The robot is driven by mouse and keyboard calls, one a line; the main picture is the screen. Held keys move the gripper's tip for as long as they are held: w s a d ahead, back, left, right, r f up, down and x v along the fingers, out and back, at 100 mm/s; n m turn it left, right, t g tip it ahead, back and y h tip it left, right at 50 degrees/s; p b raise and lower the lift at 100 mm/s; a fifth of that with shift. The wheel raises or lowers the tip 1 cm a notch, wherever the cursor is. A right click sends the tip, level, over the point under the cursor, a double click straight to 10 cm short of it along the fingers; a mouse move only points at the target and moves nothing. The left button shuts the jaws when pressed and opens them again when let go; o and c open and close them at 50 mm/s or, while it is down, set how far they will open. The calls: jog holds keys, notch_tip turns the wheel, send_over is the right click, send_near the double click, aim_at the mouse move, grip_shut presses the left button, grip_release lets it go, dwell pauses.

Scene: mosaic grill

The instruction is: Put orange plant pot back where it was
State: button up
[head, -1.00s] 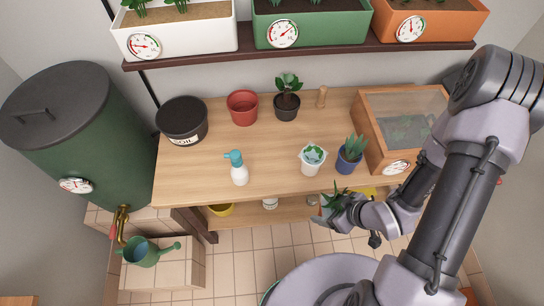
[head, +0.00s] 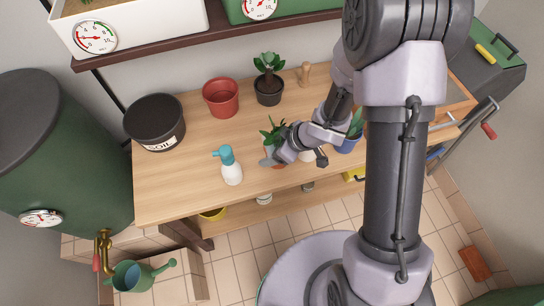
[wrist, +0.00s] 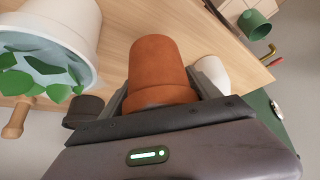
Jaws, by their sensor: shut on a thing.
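The orange plant pot (wrist: 158,66) is held between the fingers of my gripper (wrist: 163,90) in the wrist view. In the head view my gripper (head: 272,158) is over the front middle of the wooden table (head: 185,185), right of the spray bottle. Green leaves (head: 271,130) rise above the gripper there, and only a small orange patch of the pot (head: 278,166) shows. I cannot tell whether the pot touches the table.
A white-and-teal spray bottle (head: 231,172) stands close on the left. A white pot with a plant (wrist: 85,25) and a blue pot (head: 348,146) are on the right, partly hidden by my arm. A red pot (head: 221,98), black plant pot (head: 269,92) and soil bucket (head: 155,122) stand behind.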

jog(key=shift+w+a+f, duration=0.2)
jog(key=shift+f, duration=0.1)
jog(key=shift+f+b, duration=1.45)
jog(key=shift+f, duration=0.2)
jog(key=shift+c, duration=0.2)
jog(key=o, duration=2)
